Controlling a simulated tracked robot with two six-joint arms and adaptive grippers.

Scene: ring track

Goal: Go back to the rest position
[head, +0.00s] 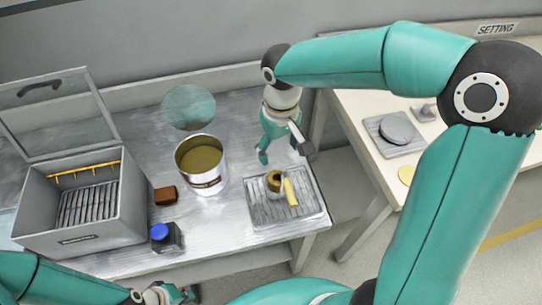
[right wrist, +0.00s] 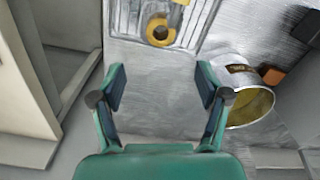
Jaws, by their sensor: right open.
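My right gripper (head: 285,152) hangs over the far right part of the metal table, behind the grooved tray (head: 258,216) and right of the pot. In the right wrist view its two fingers (right wrist: 162,88) are spread apart with nothing between them. On the tray lie a brass-coloured ring piece (head: 274,183) and a pale yellow bar (head: 291,192). The ring also shows in the right wrist view (right wrist: 158,29), beyond the fingertips. My left gripper (head: 166,294) is at the bottom edge of the head view, partly cut off; its finger opening is unclear.
A metal pot (head: 217,184) with yellowish contents stands mid-table, near a translucent disc (head: 189,106). A grey box (head: 135,205) with raised lid (head: 58,112), a brown block (head: 165,196) and a blue-capped container (head: 172,242) are left. A side table (head: 352,106) stands right, across a gap.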

